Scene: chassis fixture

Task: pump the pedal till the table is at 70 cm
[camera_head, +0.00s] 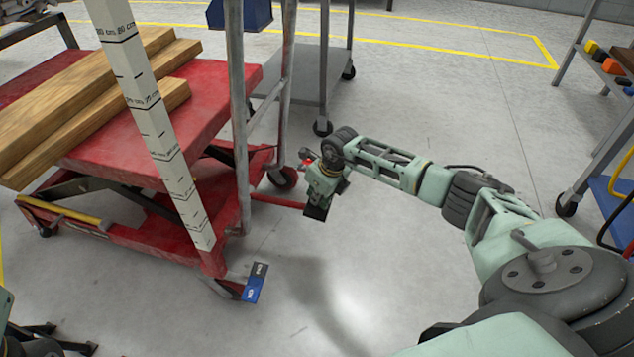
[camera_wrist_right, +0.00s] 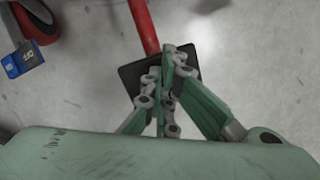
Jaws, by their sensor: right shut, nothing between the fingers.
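The red lift table (camera_head: 205,100) stands at the left in the head view, with wooden beams on its top. A pale measuring post (camera_head: 165,130) rises in front of it. An 80 cm label is legible near its top; I cannot read the table's exact height. The pedal is a red lever (camera_head: 277,201) with a black pad (camera_head: 316,213). My right gripper (camera_head: 322,190) is over the pad. In the right wrist view its shut, empty fingers (camera_wrist_right: 165,75) overlap the pad (camera_wrist_right: 133,78); contact is unclear. Part of my left gripper (camera_head: 50,343) shows at bottom left.
A blue marked tag (camera_head: 255,283) is near the table's front corner. A grey trolley (camera_head: 310,75) stands behind the pedal. A shelf rack (camera_head: 590,110) stands at the right. The floor in front of the pedal is clear.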

